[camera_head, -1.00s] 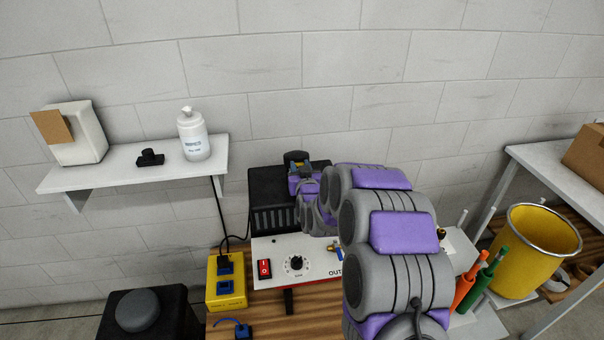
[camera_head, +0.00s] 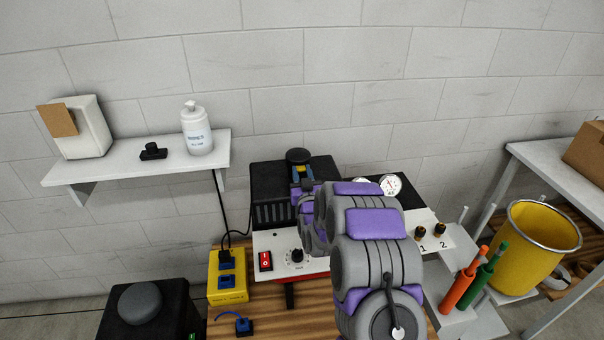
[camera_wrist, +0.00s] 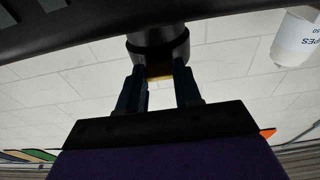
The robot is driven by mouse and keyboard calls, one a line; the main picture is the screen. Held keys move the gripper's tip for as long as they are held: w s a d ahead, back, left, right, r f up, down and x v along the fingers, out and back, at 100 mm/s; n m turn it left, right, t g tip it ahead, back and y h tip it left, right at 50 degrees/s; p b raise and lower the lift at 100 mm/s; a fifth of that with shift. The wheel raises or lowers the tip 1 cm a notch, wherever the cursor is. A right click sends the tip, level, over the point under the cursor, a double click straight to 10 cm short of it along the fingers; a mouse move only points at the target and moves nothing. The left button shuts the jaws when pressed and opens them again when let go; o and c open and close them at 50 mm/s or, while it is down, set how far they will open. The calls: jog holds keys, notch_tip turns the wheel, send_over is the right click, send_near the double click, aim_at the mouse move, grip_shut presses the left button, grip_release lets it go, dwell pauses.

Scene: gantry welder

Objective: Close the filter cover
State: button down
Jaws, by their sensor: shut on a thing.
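My gripper (camera_head: 302,180) is at the back of the welder, at the top of its black vented housing (camera_head: 266,215). Its two dark fingers (camera_wrist: 161,92) are shut on a black round knob (camera_wrist: 158,42) in the wrist view. The knob's rounded top (camera_head: 298,155) shows just above my gripper in the head view. A black panel (camera_wrist: 80,22) lies beside the knob in the wrist view. The filter cover's outline cannot be told apart from the dark housing, and my arm hides part of the welder.
The welder's white front panel has a red switch (camera_head: 265,261) and a dial (camera_head: 297,256). A gauge (camera_head: 391,185) stands behind my arm. Orange (camera_head: 463,280) and green handles (camera_head: 487,270) and a yellow bin (camera_head: 537,250) are right.

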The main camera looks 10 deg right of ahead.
jog(key=shift+s+f, duration=0.1)
jog(key=shift+f, duration=0.4)
jog(key=c, duration=1.2)
grip_release()
jog(key=shift+o, duration=0.6)
jog(key=shift+f, duration=0.1)
jog(key=shift+o, duration=0.8)
jog(key=shift+w, duration=0.2)
jog(key=shift+o, duration=0.8)
jog(key=shift+r, duration=0.3)
